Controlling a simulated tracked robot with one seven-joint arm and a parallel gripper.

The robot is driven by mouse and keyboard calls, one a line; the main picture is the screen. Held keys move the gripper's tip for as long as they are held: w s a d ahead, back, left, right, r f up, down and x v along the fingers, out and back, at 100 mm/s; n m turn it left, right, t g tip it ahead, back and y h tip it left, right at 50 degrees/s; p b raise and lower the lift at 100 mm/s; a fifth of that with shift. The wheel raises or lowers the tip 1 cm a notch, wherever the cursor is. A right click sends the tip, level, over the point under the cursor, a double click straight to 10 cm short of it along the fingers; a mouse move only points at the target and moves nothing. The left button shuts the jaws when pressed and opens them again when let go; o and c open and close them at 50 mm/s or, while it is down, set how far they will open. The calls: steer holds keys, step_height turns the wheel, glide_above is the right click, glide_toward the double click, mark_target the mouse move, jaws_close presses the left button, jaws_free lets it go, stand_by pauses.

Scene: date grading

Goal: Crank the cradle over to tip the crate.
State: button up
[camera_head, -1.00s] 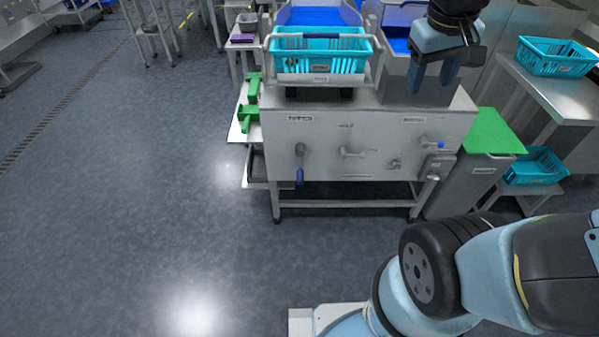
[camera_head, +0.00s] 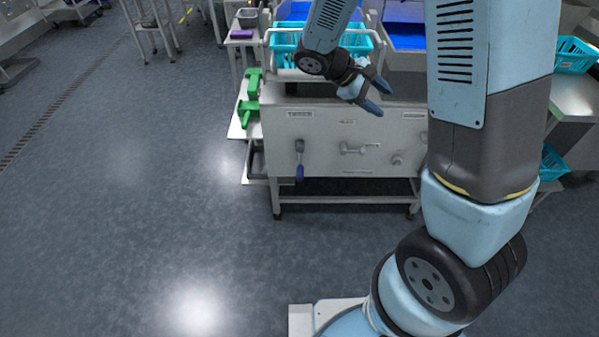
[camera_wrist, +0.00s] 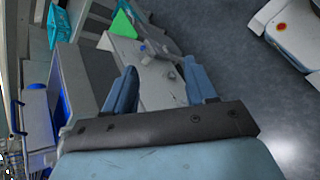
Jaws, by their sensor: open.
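In the head view the turquoise crate (camera_head: 283,52) sits upright in the metal cradle (camera_head: 266,62) on top of a pale cabinet (camera_head: 325,127). My arm covers the crate's middle. A crank with a blue grip (camera_head: 299,172) hangs straight down on the left of the front panel. My gripper (camera_head: 382,100) is open and empty, in front of the panel's upper right and apart from the crank. In the wrist view its two blue fingers (camera_wrist: 160,88) are spread, with the cabinet (camera_wrist: 155,82) beyond them.
The panel also carries a middle handle (camera_head: 352,148) and a right fitting (camera_head: 397,160). Another turquoise crate (camera_head: 573,54) stands at far right. The floor (camera_head: 150,200) in front and left is clear.

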steer(key=w+a+f+n+t+h, duration=0.2)
steer(key=w+a+f+n, duration=0.1)
steer(key=f, duration=0.3)
steer(key=w+a+f+n+t+h, duration=0.2)
steer(key=w+a+f+n+t, duration=0.1)
steer(key=f, duration=0.2)
steer(key=n+t+y, duration=0.6)
steer(key=n+t, duration=0.6)
steer(key=n, duration=0.3)
glide_toward(300, 171)
steer(key=d+r, duration=0.6)
steer(key=r, duration=0.5)
steer(key=s+a+f+n+t+y, duration=0.1)
steer(key=s+a+f+n+y, duration=0.15)
steer(key=f+n+y, duration=0.75)
steer(key=w+m, duration=0.1)
steer(key=w, duration=0.3)
steer(key=w+f+m+h, duration=0.1)
steer(key=w, duration=0.3)
steer(key=w+d+h, duration=0.1)
steer(key=w, duration=0.3)
steer(key=shift+w+f+m, duration=0.3)
steer(key=shift+f+m, duration=0.05)
steer(key=shift+m, duration=0.05)
steer(key=shift+c, duration=0.4)
jaws_close()
